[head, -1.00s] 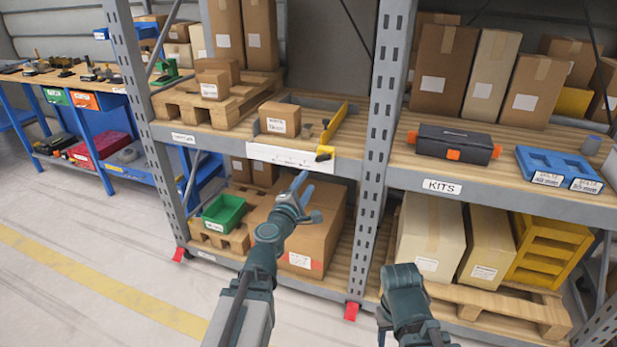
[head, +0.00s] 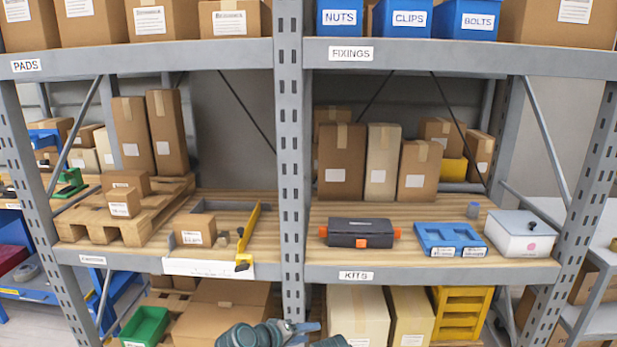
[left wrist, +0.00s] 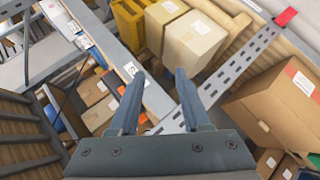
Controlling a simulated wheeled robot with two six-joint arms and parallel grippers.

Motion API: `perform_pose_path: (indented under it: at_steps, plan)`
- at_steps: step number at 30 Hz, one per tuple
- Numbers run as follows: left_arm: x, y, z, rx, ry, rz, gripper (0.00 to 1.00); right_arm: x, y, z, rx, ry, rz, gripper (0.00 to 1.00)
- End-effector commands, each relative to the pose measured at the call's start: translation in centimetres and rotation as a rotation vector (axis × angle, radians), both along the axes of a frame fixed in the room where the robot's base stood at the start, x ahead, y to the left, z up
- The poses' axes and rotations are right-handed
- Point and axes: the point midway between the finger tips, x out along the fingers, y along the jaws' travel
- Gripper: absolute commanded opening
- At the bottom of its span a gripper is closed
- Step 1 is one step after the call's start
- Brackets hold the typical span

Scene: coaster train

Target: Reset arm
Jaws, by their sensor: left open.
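My left gripper (head: 312,327) shows at the bottom edge of the head view, in front of the lower shelf and close to the central upright. Its two fingers stand apart with nothing between them, as the left wrist view (left wrist: 159,78) shows. Only a small piece of my right arm shows at the bottom edge of the head view; the right gripper is not seen.
A grey rack upright (head: 290,160) stands mid-view. The shelf right of it bears a black case (head: 360,226), a blue tray (head: 425,232) and a white box (head: 519,240). Left of it lies a tray with a yellow side (head: 252,230).

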Motion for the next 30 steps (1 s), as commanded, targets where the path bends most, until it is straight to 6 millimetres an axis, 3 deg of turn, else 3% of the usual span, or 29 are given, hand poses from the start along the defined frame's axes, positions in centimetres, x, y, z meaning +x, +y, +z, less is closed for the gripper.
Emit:
perform_pose_path:
  at_steps: [1, 4, 9, 12, 18, 30]
  plan:
    - [-2.2, -1.4, 1.1, 0.127, 0.045, -0.115, 0.47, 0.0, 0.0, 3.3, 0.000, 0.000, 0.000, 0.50]
    - [-6.6, -1.8, 0.1, 0.383, 0.145, -0.317, 0.47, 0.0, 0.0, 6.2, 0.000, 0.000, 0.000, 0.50]
    - [-12.2, 0.8, 0.4, 0.745, 0.315, -0.553, 0.47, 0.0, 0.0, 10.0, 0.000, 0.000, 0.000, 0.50]
    - [-14.3, 2.6, 1.2, 0.891, 0.394, -0.628, 0.47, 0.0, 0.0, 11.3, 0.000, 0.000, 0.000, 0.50]
    - [-15.9, 4.5, 2.1, 1.025, 0.474, -0.681, 0.47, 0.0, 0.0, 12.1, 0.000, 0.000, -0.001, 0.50]
    - [-16.0, 4.7, 2.0, 1.033, 0.480, -0.683, 0.47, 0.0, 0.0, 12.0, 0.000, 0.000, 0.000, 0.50]
